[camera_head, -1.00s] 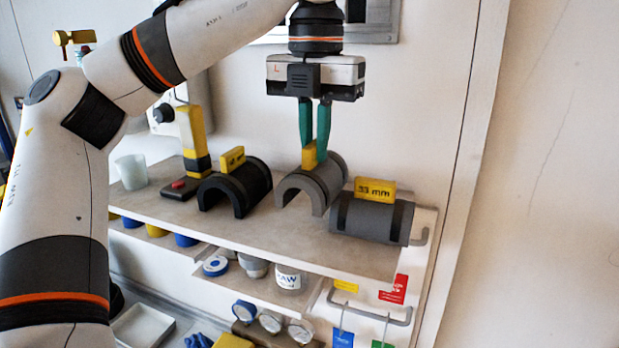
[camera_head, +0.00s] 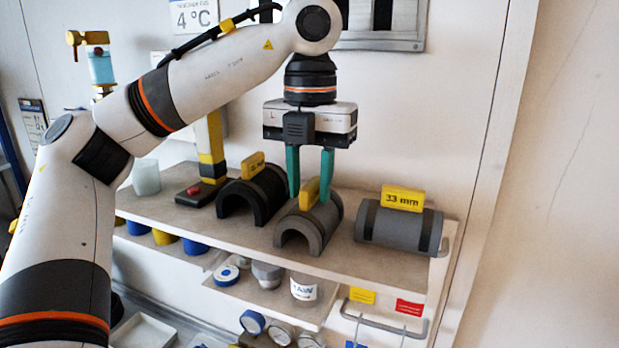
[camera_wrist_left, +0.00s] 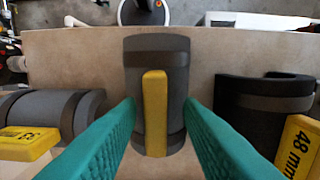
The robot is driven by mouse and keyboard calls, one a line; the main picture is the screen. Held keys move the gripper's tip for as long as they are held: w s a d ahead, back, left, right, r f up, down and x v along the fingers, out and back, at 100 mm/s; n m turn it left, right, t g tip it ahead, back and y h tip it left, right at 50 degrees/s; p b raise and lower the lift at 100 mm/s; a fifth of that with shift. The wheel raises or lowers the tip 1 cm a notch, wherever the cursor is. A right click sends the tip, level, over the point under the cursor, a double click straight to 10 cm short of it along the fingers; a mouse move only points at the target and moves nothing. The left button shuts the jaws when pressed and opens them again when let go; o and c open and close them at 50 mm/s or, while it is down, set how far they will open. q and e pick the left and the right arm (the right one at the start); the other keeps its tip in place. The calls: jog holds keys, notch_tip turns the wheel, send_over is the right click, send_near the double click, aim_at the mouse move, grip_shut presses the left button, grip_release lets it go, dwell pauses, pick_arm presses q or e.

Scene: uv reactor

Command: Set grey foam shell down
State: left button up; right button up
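The middle grey foam shell (camera_head: 320,226) is a half-round arch with a yellow grip tab (camera_head: 310,193) on top. It rests on the shelf board, open side down, between the two other shells. My left gripper (camera_head: 310,190) is above it, pointing down, with its green fingers apart. In the left wrist view the tab (camera_wrist_left: 155,112) stands between the fingertips (camera_wrist_left: 162,108), with a gap on each side, and the shell (camera_wrist_left: 158,52) lies beneath. My right gripper is in neither view.
A black shell (camera_head: 252,197) is close on the left, tagged 48 mm in the wrist view. A grey 33 mm shell (camera_head: 400,228) is on the right. A yellow-black post (camera_head: 211,150) and a white cup (camera_head: 146,177) are farther left. The shelf's front edge (camera_head: 270,254) is close.

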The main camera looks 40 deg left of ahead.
aim_at(312, 182)
pick_arm(q)
jog(key=shift+w+d, duration=0.1)
jog(key=shift+d, duration=0.15)
jog(key=shift+r, duration=0.65)
notch_tip(312, 182, up, 11)
jog(key=p, duration=0.3)
jog(key=shift+p, duration=0.35)
